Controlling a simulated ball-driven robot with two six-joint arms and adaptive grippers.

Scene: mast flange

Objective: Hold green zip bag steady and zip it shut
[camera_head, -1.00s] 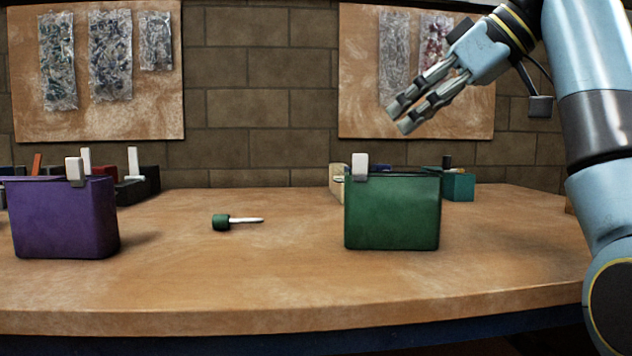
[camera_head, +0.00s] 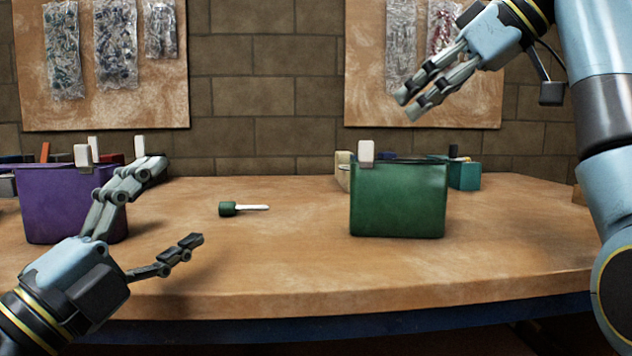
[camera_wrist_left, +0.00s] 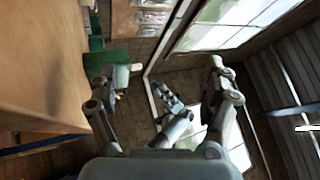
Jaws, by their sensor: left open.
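The green zip bag (camera_head: 398,200) stands upright on the table right of centre, with its white slider (camera_head: 366,153) at the left end of its top edge. In the left wrist view the green bag (camera_wrist_left: 105,62) lies beyond one finger, partly hidden. My left gripper (camera_head: 174,202) is open and empty, at the lower left in front of the purple bag and well apart from the green one. My right gripper (camera_head: 408,104) hangs above and behind the green bag's top, touching nothing; its two fingers lie close together in view, and their opening is unclear.
A purple bag (camera_head: 60,205) with a white slider stands at the left, partly behind my left gripper. A small green-handled tool (camera_head: 240,208) lies between the bags. A teal box (camera_head: 465,174) and other items stand behind. The front middle of the table is clear.

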